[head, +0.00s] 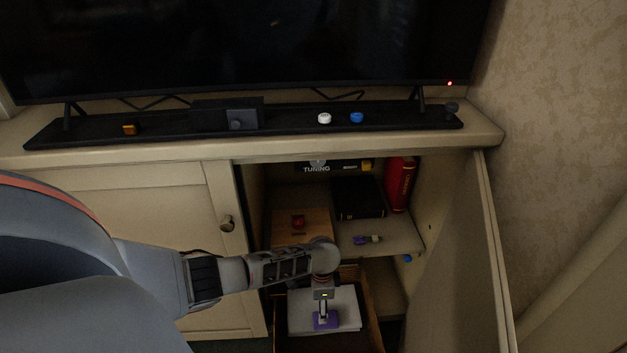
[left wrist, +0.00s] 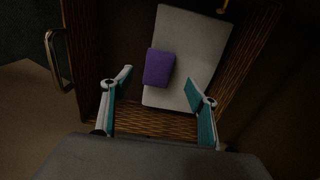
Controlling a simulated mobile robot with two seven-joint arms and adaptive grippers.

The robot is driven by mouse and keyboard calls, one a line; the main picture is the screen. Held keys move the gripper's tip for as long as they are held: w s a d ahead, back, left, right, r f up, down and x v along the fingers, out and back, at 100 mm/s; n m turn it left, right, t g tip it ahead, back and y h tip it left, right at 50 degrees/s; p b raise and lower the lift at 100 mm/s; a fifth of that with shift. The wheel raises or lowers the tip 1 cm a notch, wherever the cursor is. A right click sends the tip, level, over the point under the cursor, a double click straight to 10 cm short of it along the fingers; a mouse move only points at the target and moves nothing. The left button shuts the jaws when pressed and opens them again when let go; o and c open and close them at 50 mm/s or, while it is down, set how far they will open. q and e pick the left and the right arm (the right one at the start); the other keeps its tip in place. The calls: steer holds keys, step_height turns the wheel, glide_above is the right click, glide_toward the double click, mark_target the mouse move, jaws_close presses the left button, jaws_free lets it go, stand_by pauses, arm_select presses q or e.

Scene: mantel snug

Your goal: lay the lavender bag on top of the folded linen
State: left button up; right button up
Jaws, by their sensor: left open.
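The purple lavender bag (head: 326,321) lies on the white folded linen (head: 347,306) inside a pulled-out wooden drawer. In the left wrist view the bag (left wrist: 160,67) is at the left edge of the linen (left wrist: 206,42), tilted a little. My left gripper (head: 323,308) points down just above the bag. In the left wrist view its two fingers (left wrist: 160,86) are spread wide, with nothing between their tips; the bag lies just beyond them. My right gripper is in neither view.
The drawer (left wrist: 155,126) has wooden walls. The open cabinet door (head: 455,255) stands at right. A brass handle (left wrist: 56,60) shows left in the wrist view.

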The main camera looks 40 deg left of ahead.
arm_select(q)
step_height(320, 180, up, 3)
steer(key=shift+s+r+p, duration=0.1)
steer(key=shift+p, duration=0.45)
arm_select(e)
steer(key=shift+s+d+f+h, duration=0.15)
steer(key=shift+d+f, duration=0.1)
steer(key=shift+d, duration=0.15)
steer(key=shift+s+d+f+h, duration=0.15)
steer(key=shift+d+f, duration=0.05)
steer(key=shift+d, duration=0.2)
